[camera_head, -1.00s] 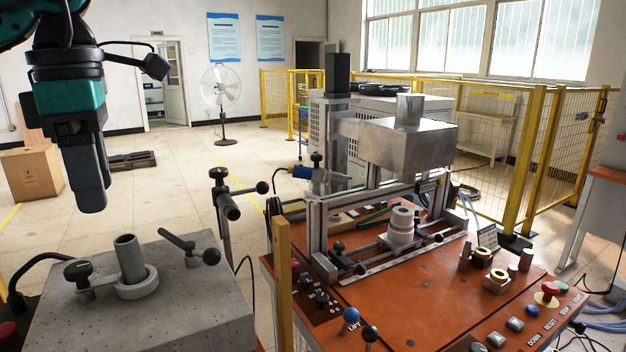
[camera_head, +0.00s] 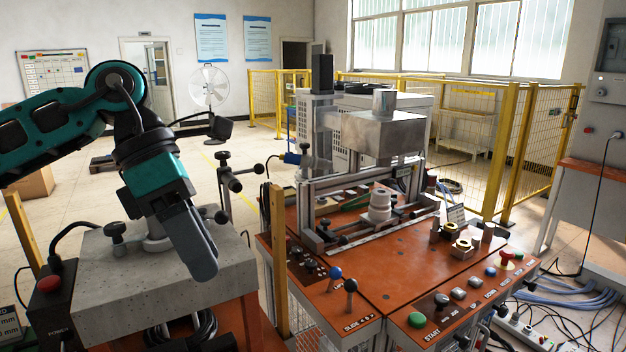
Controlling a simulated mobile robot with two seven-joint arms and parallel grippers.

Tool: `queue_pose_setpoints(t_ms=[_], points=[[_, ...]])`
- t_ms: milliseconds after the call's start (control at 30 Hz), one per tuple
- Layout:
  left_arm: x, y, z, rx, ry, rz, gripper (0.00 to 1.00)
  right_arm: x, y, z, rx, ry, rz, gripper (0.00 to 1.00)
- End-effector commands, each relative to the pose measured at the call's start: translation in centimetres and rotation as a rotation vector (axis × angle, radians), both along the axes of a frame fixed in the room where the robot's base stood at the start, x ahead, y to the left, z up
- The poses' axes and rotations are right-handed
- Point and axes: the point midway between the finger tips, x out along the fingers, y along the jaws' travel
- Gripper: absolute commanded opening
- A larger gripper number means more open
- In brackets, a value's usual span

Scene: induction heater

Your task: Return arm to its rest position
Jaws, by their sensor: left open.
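My left arm comes in from the left, teal and black. My left gripper (camera_head: 203,268) hangs tilted in front of the grey block (camera_head: 110,268), its fingers pointing down and to the right. The fingers overlap in this view, and I see nothing held between them. The gripper hides part of the block and most of the grey ring fixture (camera_head: 157,243) on it. I cannot tell its exact height above the block. My right gripper does not show.
To the right stands the induction heater machine (camera_head: 385,135) on an orange table (camera_head: 350,290) with buttons and levers. A black-knobbed clamp (camera_head: 228,183) rises behind the block. Yellow fencing (camera_head: 495,150) stands behind.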

Motion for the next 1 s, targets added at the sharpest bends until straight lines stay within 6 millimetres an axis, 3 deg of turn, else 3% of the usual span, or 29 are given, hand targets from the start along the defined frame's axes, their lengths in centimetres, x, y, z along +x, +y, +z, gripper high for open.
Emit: queue_pose_setpoints(t_ms=[33,200,400,500,633,767,867,1000], points=[[-0.7,-2.2,-1.3,-0.087,0.058,-0.011,0.61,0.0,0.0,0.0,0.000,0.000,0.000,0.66],[-2.7,-8.7,-3.0,-0.402,0.247,0.015,0.61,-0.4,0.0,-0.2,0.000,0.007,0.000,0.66],[-3.9,-13.7,-2.8,-0.761,0.515,0.149,0.61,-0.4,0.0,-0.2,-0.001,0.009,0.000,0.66],[-3.6,-15.0,-2.4,-0.930,0.660,0.255,0.61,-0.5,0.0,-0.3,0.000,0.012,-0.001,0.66],[-2.2,-15.4,-2.5,-1.129,0.855,0.436,0.61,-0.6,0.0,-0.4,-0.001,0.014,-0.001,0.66],[0.0,-14.5,-3.9,-1.303,1.055,0.660,0.61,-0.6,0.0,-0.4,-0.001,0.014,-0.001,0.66],[1.8,-13.0,-6.1,-1.413,1.207,0.860,0.61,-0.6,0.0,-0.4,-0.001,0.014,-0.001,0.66],[3.7,-10.0,-11.1,-1.530,1.413,1.181,0.61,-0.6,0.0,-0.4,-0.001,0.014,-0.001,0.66]])
